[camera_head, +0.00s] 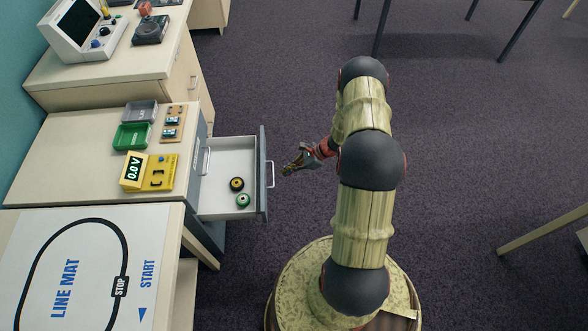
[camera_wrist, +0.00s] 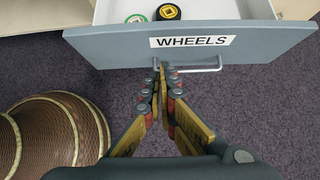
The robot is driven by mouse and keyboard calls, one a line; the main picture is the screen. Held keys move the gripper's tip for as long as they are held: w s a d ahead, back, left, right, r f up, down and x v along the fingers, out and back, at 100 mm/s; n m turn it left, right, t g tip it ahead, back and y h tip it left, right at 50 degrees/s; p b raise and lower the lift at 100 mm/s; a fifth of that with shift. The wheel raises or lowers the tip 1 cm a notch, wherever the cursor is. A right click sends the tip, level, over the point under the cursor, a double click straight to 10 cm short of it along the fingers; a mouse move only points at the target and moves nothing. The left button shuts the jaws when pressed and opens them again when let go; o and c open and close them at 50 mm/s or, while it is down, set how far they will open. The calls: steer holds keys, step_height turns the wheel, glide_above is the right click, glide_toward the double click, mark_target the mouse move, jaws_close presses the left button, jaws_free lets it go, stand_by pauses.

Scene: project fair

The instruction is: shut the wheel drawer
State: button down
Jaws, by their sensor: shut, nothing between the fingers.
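The wheel drawer (camera_head: 232,157) is pulled out from the cabinet under the bench in the head view, with its grey front facing right. In the wrist view its front (camera_wrist: 120,47) carries a "WHEELS" label (camera_wrist: 193,42) and a pale bar handle (camera_wrist: 205,69). A yellow-and-black wheel (camera_head: 237,184) and a green wheel (camera_head: 243,200) lie inside. My gripper (camera_head: 288,171) is shut and empty, just right of the drawer handle (camera_head: 270,174). In the wrist view its fingertips (camera_wrist: 161,66) are close to the handle's left end; I cannot tell whether they touch it.
The bench top (camera_head: 60,150) above holds a green tray (camera_head: 132,137), a grey tray (camera_head: 140,112) and a yellow meter (camera_head: 150,172). A line mat (camera_head: 150,228) lies on the nearer table. The carpet (camera_head: 480,150) right of my arm is mostly clear, with table legs at the edges.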

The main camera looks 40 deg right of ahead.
steer(key=w+a+f+b, duration=0.1)
steer(key=w+a+f, duration=0.1)
steer(key=a, duration=0.3)
steer(key=shift+w+b, duration=0.4)
steer(key=shift+w, duration=0.3)
steer(key=shift+a+f, duration=0.1)
